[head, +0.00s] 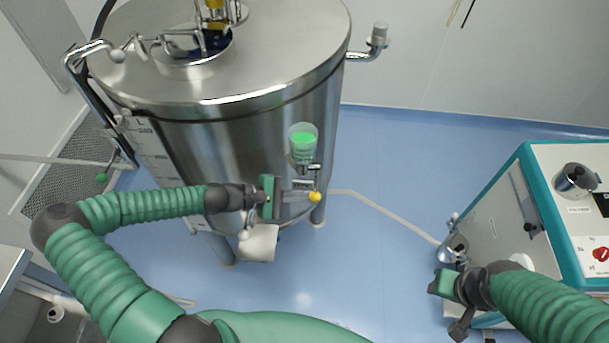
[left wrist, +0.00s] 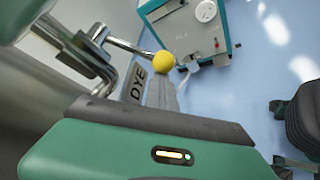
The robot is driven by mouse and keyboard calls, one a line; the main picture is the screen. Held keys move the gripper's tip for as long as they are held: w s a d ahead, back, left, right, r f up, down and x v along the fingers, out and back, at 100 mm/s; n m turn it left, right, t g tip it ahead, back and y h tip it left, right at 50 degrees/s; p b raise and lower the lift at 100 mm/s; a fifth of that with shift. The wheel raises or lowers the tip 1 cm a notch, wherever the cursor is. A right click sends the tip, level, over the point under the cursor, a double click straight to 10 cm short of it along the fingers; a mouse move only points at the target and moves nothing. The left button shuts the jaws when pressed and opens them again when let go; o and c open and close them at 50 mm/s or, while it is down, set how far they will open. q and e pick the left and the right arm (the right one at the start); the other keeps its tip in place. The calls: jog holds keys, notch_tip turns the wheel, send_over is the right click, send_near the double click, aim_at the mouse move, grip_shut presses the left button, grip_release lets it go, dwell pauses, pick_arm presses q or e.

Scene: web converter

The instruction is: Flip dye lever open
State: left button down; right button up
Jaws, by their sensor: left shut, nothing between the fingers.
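The dye lever is a thin metal rod ending in a yellow ball knob (head: 315,197), low on the tank's front below a clear cup of green liquid (head: 303,143). In the left wrist view the lever's yellow knob (left wrist: 163,61) sits at the end of the rod, close to a "DYE" label (left wrist: 138,83).
The large steel tank (head: 235,125) stands behind my left gripper. A white and teal machine (head: 560,200) stands at the right, close to my right arm. A white object (head: 260,243) hangs below the left gripper.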

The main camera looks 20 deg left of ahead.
pick_arm(q)
jog(key=s+d+r+n+g+h+p, duration=0.1)
jog(key=s+r+n+g+p, duration=0.4)
jog(key=p, duration=0.8)
notch_tip(320, 180, up, 2)
jog(key=shift+d+n+g+p, duration=0.3)
jog(key=shift+n+g+p, duration=0.1)
jog(key=shift+g, duration=0.1)
jog(key=shift+r, duration=0.1)
